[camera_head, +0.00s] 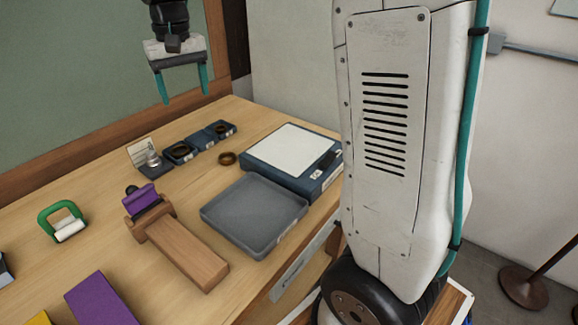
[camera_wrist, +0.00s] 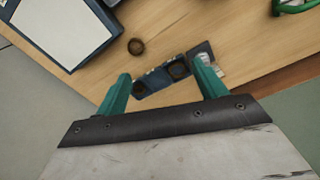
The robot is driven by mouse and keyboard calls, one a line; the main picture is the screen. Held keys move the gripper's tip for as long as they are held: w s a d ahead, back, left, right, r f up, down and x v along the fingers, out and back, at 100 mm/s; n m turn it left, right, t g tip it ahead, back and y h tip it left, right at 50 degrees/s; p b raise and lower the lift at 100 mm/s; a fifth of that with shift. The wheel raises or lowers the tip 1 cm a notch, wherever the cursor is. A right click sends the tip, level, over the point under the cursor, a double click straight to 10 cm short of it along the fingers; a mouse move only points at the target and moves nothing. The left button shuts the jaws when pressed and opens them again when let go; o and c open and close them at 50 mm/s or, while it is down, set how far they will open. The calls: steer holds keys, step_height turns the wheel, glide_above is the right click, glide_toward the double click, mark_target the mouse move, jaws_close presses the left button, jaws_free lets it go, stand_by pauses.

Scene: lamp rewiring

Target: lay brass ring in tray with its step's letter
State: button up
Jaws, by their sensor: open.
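The brass ring (camera_head: 227,158), small and brownish, lies flat on the wooden bench, just in front of a row of small dark blue trays. It also shows in the wrist view (camera_wrist: 136,46), beyond my fingers. The middle tray (camera_head: 203,141) looks empty; the near tray (camera_head: 190,160) and far tray (camera_head: 233,134) each hold a dark round part. Small pale labels show on the trays, but their letters are too small to read. My gripper (camera_head: 184,97) is open and empty, high above the back of the bench. Its teal fingers (camera_wrist: 161,67) are spread and touch nothing.
A card (camera_head: 141,151) stands in a holder at the row's near end. A blue case with a white top (camera_head: 290,149) and an empty grey tray (camera_head: 254,213) lie to the right. A wooden stand with a purple clamp (camera_head: 142,199) and a green-handled tool (camera_head: 62,219) are at left.

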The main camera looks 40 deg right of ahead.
steer(key=s+d+r, duration=0.1)
steer(key=s+r, duration=0.1)
steer(key=s, duration=1.6)
steer(key=s+f, duration=0.3)
steer(key=s, duration=0.4)
steer(key=s+d+f+n, duration=0.1)
steer(key=s+f, duration=0.2)
steer(key=s, duration=0.4)
steer(key=shift+s+n+t, duration=0.3)
steer(key=shift+s+t, duration=0.05)
steer(key=shift+t, duration=0.05)
